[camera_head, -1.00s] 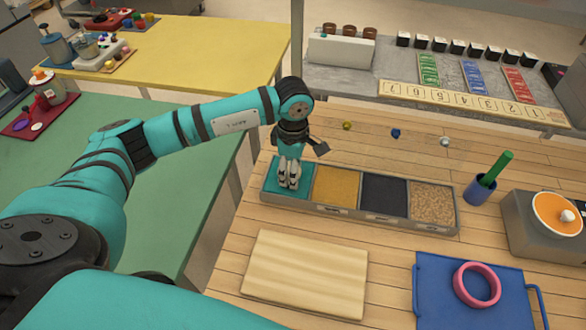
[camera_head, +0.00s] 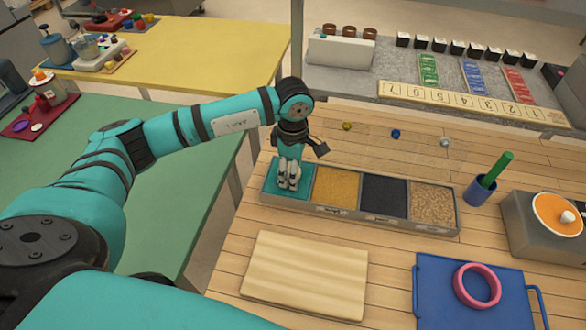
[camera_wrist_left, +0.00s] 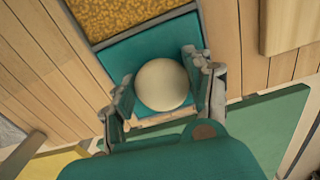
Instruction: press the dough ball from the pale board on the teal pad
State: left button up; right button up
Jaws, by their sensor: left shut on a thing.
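The dough ball (camera_wrist_left: 162,84) is pale cream and round in the left wrist view. It sits between the two fingers of my left gripper (camera_wrist_left: 165,92), which is shut on it. In the head view my left gripper (camera_head: 288,181) points down over the teal pad (camera_head: 271,188), and the fingers hide the ball. The teal pad (camera_wrist_left: 120,60) is directly behind the ball in the wrist view; I cannot tell whether they touch. The pale board (camera_head: 305,274) lies bare in front of the tray. My right gripper is not in view.
The grey tray (camera_head: 338,212) also holds yellow (camera_head: 336,188), black (camera_head: 384,196) and speckled brown (camera_head: 432,203) pads to the right. A blue board (camera_head: 440,300) bears a pink ring (camera_head: 477,285). A blue cup (camera_head: 479,191) with a green stick stands behind it.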

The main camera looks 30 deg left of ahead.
pick_arm(q)
jog(key=shift+r+p, duration=1.85)
jog(key=shift+r, duration=2.1)
